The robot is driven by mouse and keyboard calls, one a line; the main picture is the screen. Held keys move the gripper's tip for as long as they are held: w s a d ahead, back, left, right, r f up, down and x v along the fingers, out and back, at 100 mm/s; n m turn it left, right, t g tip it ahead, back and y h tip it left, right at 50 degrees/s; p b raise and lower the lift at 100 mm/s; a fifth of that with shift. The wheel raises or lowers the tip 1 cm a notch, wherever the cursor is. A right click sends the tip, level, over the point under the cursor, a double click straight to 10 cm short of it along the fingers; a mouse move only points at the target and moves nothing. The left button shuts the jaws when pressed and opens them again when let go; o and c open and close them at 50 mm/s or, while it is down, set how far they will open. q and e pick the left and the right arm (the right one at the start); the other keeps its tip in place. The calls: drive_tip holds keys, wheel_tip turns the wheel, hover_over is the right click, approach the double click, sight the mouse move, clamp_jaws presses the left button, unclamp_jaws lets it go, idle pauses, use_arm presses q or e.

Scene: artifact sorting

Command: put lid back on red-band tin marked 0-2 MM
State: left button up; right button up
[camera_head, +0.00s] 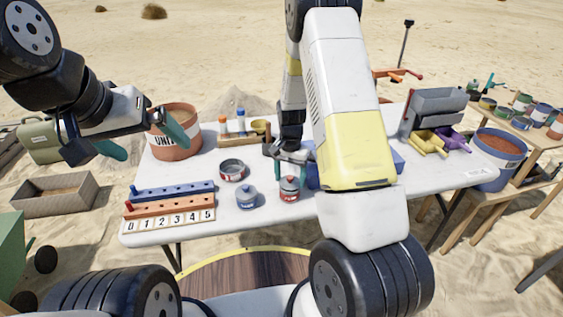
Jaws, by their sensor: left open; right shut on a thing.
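A small red-banded tin (289,195) stands upright near the front edge of the white table; its label is too small to read. A grey lid (289,183) is at its top; I cannot tell whether it is fully seated. My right gripper (291,172) is directly above, fingers down, shut on the lid, its grip partly hidden by my arm. An open, grey, shallow round container (232,170) with a red mark stands to the left. A blue-banded tin (246,197) with a grey knobbed top stands between them, nearer the front.
A terracotta bucket (174,140) stands at the table's back left. Blue and orange peg racks (170,202) with a numbered strip lie at the front left. Small bottles (240,119) stand at the back. Yellow and purple scoops (430,143) lie right, by a grey bin.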

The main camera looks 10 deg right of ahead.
drive_tip(key=shift+f, duration=0.1)
idle(0.7)
drive_tip(key=o, duration=1.5)
drive_tip(key=shift+o, duration=0.2)
drive_tip(key=shift+r, duration=3.5)
clamp_jaws()
drive_tip(key=shift+f, duration=0.15)
